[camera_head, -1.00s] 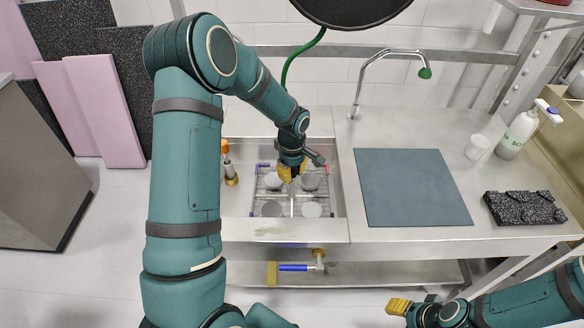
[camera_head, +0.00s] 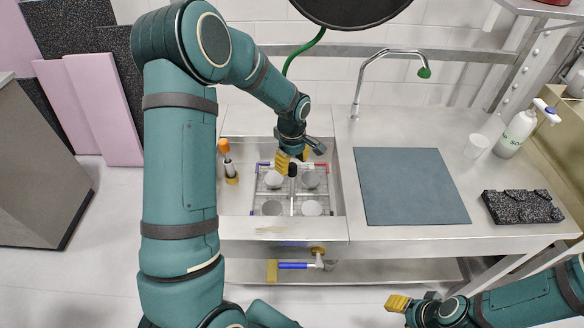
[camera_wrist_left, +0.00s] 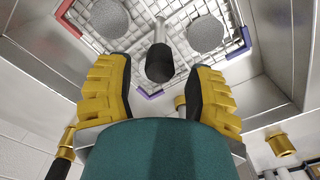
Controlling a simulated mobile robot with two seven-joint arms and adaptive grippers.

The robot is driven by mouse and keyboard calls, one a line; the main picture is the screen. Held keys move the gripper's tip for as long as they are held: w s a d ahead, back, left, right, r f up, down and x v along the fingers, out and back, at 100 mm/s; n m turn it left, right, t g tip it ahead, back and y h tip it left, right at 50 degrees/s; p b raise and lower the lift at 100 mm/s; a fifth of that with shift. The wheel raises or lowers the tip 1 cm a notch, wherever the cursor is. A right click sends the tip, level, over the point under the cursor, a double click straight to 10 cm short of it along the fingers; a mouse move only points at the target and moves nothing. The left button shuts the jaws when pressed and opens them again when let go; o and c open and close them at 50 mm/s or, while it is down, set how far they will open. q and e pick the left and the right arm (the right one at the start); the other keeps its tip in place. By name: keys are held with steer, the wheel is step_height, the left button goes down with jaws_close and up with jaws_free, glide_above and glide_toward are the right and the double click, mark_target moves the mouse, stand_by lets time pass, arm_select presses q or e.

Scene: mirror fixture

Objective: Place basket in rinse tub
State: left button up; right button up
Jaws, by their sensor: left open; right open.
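The wire basket (camera_head: 292,203) sits level inside the steel rinse tub (camera_head: 238,200), with several round grey discs in it. It has coloured corner pieces and an upright central post with a black grip (camera_wrist_left: 160,62). My left gripper (camera_head: 293,160) is open just above the basket, towards its far side. In the left wrist view, the black grip stands between the spread yellow fingers of my left gripper (camera_wrist_left: 160,75), with clear gaps on both sides. My right gripper (camera_head: 402,304) is open and apart from the basket, low in front of the counter.
An orange-topped tool (camera_head: 228,162) stands at the tub's left side. A blue-grey mat (camera_head: 410,187) lies on the counter to the right. A black speckled block (camera_head: 522,207), a white cup (camera_head: 476,146) and a soap bottle (camera_head: 516,134) stand further right. A tap (camera_head: 385,55) rises behind the mat.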

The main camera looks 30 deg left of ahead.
arm_select(q)
step_height(320, 180, up, 8)
steer(key=shift+r+p, duration=0.1)
steer(key=shift+p, duration=0.65)
